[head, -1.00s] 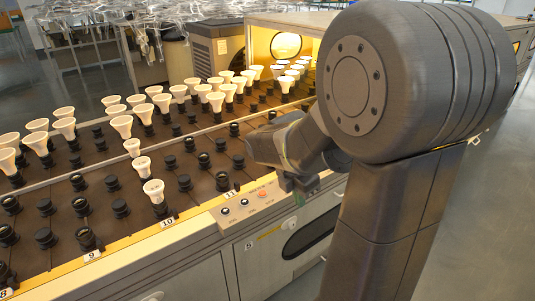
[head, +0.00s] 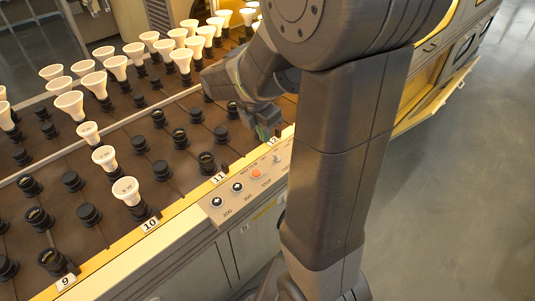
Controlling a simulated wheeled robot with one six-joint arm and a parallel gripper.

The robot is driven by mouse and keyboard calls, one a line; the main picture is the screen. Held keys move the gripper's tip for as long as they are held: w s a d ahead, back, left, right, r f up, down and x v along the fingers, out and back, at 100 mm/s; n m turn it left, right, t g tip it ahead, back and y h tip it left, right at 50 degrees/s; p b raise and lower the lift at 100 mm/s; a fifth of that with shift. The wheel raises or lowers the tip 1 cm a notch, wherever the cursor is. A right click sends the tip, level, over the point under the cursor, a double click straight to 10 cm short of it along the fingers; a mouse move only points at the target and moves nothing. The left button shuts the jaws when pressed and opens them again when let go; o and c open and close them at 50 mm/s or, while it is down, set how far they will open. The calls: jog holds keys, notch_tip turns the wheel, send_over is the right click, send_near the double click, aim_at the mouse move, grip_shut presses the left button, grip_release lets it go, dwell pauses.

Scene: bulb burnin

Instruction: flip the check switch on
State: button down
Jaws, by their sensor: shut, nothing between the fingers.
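A slanted control panel (head: 245,192) sits on the front edge of the bench. It carries two dark round knobs, one at the left end (head: 217,202) and one beside it (head: 237,187), and an orange button (head: 256,174). A small pale toggle, apparently the check switch (head: 277,158), is near the panel's right end; its position is too small to tell. My gripper (head: 275,137) is shut and empty, pointing down just above and behind the toggle. I cannot tell whether it touches the panel. My arm hides the area to the right.
White bulbs (head: 127,190) stand in some of the black sockets (head: 88,215) on the brown rack left of the panel. Numbered tags (head: 150,225) line its front edge. Open floor (head: 460,200) lies to the right.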

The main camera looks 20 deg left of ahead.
aim_at(275, 157)
jog(key=f+b, duration=0.1)
jog(key=f, duration=0.2)
jog(key=w+f, duration=0.1)
jog(key=f, duration=0.2)
jog(key=f+b, duration=0.1)
jog(key=f, duration=0.2)
jog(key=shift+w+d+f+b, duration=0.3)
jog(key=shift+w+d+f, duration=0.1)
jog(key=shift+a+r+p, duration=0.1)
jog(key=shift+r+p, duration=0.1)
jog(key=shift+p, duration=0.25)
jog(key=shift+w+g, duration=0.1)
jog(key=shift+g, duration=0.2)
jog(key=shift+p, duration=0.3)
